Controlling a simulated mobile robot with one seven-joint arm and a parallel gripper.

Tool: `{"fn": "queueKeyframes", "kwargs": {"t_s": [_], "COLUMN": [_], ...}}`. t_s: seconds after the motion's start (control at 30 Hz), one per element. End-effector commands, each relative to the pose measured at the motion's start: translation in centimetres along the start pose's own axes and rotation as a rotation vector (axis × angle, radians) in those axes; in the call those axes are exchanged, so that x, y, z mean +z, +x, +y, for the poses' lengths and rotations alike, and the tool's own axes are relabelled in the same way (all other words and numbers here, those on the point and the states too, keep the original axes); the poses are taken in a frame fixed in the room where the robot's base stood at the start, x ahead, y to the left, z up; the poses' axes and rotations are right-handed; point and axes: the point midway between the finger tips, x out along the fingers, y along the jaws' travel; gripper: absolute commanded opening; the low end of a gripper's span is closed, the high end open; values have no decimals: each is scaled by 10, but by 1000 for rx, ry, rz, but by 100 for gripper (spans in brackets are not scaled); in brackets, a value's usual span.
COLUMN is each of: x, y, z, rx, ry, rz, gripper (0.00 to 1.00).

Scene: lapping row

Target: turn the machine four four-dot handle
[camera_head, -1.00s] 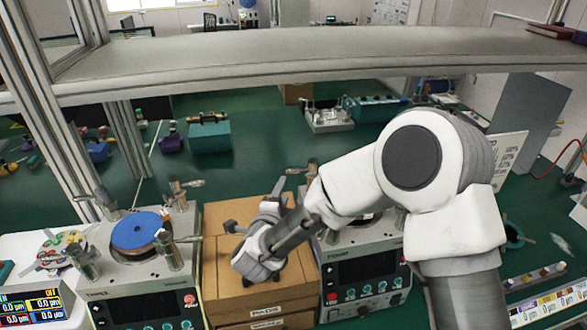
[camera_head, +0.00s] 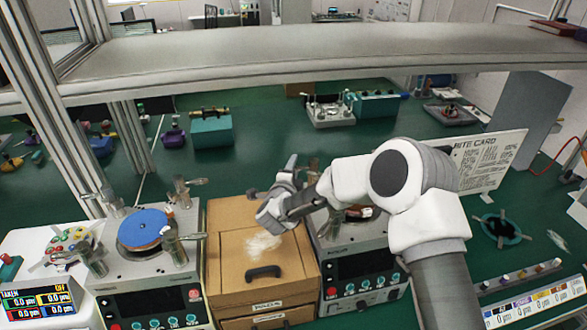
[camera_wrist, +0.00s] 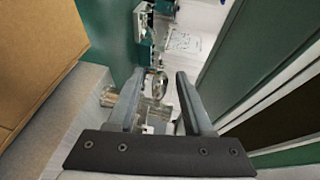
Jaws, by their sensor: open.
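A machine (camera_head: 360,255) with a grey top and dark front panel stands right of the wooden drawer box, partly hidden by my arm. A metal post with a lever (camera_head: 313,166) shows at its back left. My gripper (camera_head: 280,180) is above the back of the box, left of that post. In the wrist view my open gripper (camera_wrist: 160,74) has a round metal fitting (camera_wrist: 157,84) and a clear or metal cylinder (camera_wrist: 155,110) in line between its fingers. Nothing appears gripped. Dot marks on a handle are too small to tell.
A second machine (camera_head: 145,265) with a blue disc (camera_head: 142,228) and several upright posts stands left of the drawer box (camera_head: 225,235). A grey shelf (camera_head: 300,55) spans above the bench. A white card (camera_head: 487,160) stands at right. Green bench behind is partly clear.

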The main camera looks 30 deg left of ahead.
Motion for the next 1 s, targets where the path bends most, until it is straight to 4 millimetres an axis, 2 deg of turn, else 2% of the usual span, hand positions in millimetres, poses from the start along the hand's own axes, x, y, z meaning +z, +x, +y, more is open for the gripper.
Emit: {"fn": "queueKeyframes", "kwargs": {"t_s": [0.1, 0.3, 0.4, 1.0], "x": [0, 0, 0, 0], "y": [0, 0, 0, 0], "z": [0, 0, 0, -1], "rx": [0, 0, 0, -1], "ry": [0, 0, 1, 1], "rz": [0, 0, 0, 0], "gripper": [51, 15, 0, 0]}}
